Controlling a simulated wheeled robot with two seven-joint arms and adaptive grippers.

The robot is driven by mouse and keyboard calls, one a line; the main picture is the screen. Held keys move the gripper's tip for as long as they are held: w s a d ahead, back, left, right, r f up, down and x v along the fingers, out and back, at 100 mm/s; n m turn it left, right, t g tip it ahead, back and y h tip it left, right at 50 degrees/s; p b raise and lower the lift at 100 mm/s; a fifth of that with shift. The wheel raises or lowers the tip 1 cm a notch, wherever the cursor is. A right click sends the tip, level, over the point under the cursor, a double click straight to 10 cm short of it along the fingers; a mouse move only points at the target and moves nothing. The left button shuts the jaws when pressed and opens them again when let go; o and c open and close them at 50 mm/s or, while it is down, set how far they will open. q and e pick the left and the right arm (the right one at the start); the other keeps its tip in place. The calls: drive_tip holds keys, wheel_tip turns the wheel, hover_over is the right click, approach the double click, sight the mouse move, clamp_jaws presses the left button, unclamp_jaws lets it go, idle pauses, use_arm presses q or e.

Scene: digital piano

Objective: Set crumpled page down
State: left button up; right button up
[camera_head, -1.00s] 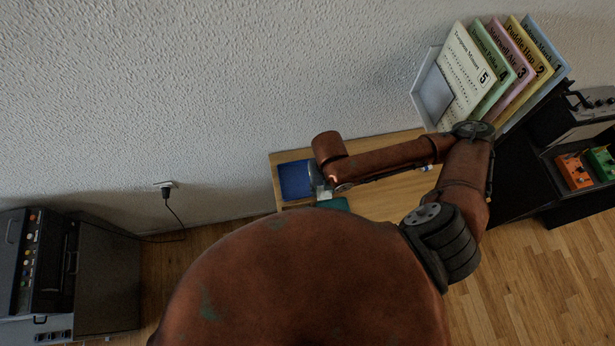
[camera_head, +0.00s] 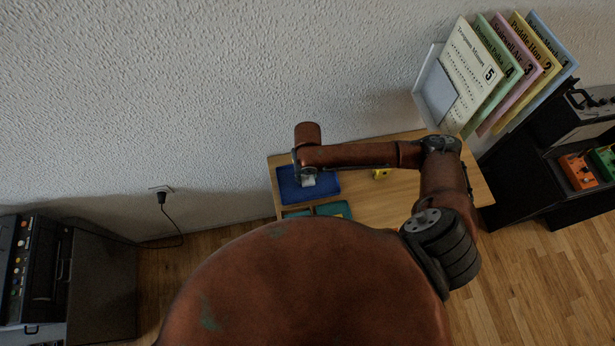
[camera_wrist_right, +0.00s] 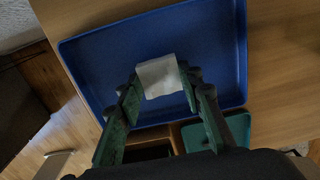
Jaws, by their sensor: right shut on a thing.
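The crumpled page is a small white piece (camera_wrist_right: 158,76) between my right fingertips in the right wrist view. It shows over the blue tray (camera_wrist_right: 100,62), and I cannot tell whether it touches the tray floor. My right gripper (camera_wrist_right: 160,86) is shut on it. In the head view, the right gripper (camera_head: 307,179) points down over the blue tray (camera_head: 327,186) on the wooden table, with a bit of white below it. My left gripper is not in view.
Teal trays (camera_head: 333,209) lie in front of the blue tray. A yellow object (camera_head: 381,174) is on the table (camera_head: 400,205), partly behind my right arm. A rack of numbered music books (camera_head: 470,70) stands at the back right. The white wall is close behind the table.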

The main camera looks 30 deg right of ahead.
sight(308, 178)
drive_tip(key=shift+f, duration=0.35)
drive_tip(key=o, duration=0.7)
drive_tip(key=shift+o, duration=0.2)
wheel_tip(308, 178, up, 12)
drive_tip(key=p, duration=0.1)
drive_tip(key=shift+r, duration=0.1)
idle(0.4)
